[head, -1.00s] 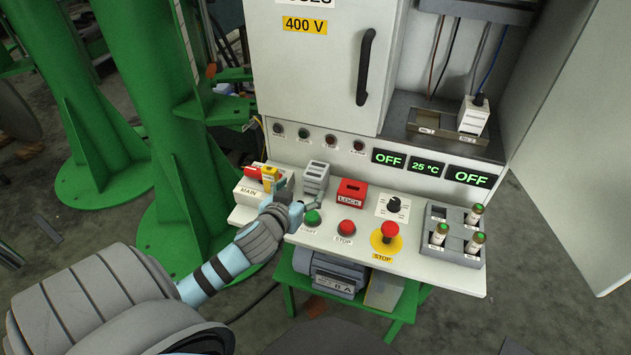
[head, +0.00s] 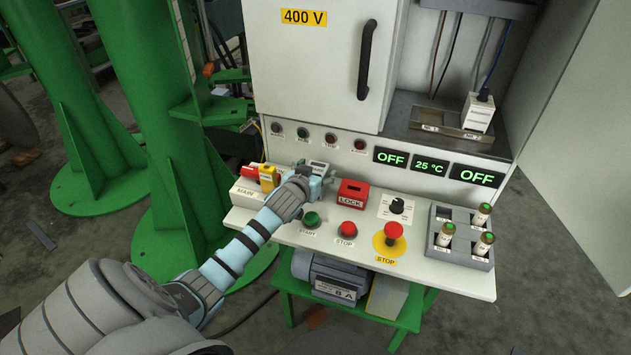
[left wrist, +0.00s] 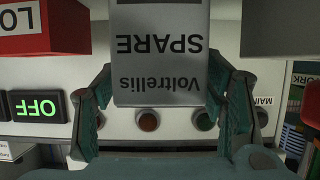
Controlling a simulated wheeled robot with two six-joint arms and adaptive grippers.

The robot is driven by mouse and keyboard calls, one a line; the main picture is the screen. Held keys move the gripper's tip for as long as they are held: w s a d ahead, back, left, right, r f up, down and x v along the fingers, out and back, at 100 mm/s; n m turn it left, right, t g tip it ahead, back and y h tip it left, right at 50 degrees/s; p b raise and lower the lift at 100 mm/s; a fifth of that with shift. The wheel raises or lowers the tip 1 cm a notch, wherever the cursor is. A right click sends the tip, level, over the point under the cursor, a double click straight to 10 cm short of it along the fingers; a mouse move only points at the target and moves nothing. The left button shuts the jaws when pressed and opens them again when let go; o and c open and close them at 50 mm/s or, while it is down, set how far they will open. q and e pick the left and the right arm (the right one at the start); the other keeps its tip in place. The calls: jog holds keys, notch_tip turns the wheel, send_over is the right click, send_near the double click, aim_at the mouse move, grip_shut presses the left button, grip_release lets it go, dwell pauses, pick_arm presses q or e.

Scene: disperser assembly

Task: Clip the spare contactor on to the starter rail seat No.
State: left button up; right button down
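The grey spare contactor (head: 318,168) stands on the console, left of the red lock box and partly hidden by my left gripper (head: 302,174). In the left wrist view its face, marked SPARE (left wrist: 160,45), appears upside down. There the two fingers of my left gripper (left wrist: 160,100) stand on either side of it, close to its sides; firm contact is not visible. The starter rail (head: 450,129) lies in the open bay at upper right. A white contactor (head: 478,113) sits at its right end, and the labelled seat area to its left is bare. My right gripper is out of view.
A red LOCK box (head: 352,192) stands close right of the spare contactor. The yellow and red main switch (head: 267,176) is close on its left. Buttons, a red stop knob (head: 393,232) and a grey fuse holder (head: 461,238) occupy the console. The cabinet door handle (head: 366,60) juts out.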

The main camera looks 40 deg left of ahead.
pick_arm(q)
jog(key=c, duration=1.1)
